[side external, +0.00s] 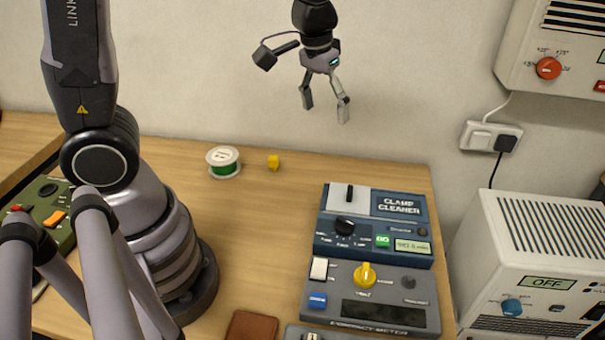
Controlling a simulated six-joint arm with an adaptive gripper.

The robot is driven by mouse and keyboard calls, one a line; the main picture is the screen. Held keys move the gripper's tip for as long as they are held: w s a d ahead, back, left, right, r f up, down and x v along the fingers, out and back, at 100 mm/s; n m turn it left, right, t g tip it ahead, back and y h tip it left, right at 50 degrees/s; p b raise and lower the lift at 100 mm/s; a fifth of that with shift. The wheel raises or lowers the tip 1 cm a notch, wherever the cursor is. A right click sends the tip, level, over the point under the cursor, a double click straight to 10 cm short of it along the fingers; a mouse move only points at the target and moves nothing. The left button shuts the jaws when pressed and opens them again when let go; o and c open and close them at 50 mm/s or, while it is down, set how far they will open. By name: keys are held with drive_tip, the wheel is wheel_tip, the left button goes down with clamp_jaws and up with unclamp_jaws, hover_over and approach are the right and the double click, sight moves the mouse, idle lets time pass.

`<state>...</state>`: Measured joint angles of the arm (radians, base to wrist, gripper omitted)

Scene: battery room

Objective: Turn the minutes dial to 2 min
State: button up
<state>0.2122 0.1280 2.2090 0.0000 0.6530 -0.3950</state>
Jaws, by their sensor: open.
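The blue device lettered CLAMP CLEANER (326,246) lies on the wooden table at right. It has a black dial (345,226) with small marks around it, a green button (383,240) and a small lit display (412,246). The dial's labels are too small to read, so I cannot tell for sure that it is the minutes dial or which mark it points to. My gripper (325,105) hangs high above the table behind the device, fingers pointing down, apart and empty. It touches nothing.
A grey meter with a yellow knob (365,275) sits in front of the cleaner. A green spool (224,162) and yellow block (273,162) lie at the back. A brown flat item (251,327) is at the front edge. A white unit (540,250) stands right. Mid-table is clear.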

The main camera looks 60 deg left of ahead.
drive_tip(key=n+g, duration=0.1)
drive_tip(key=g, duration=0.1)
hover_over(345, 220)
wheel_tip(345, 220, down, 11)
wheel_tip(345, 220, down, 14)
drive_tip(key=shift+d+r, duration=0.1)
drive_tip(key=shift+r, duration=0.1)
drive_tip(key=c, duration=1.2)
drive_tip(key=shift+o, duration=0.2)
drive_tip(key=shift+m, duration=0.3)
drive_tip(key=m, duration=0.5)
drive_tip(key=shift+m, duration=0.3)
drive_tip(key=m, duration=0.5)
drive_tip(key=shift+m, duration=0.3)
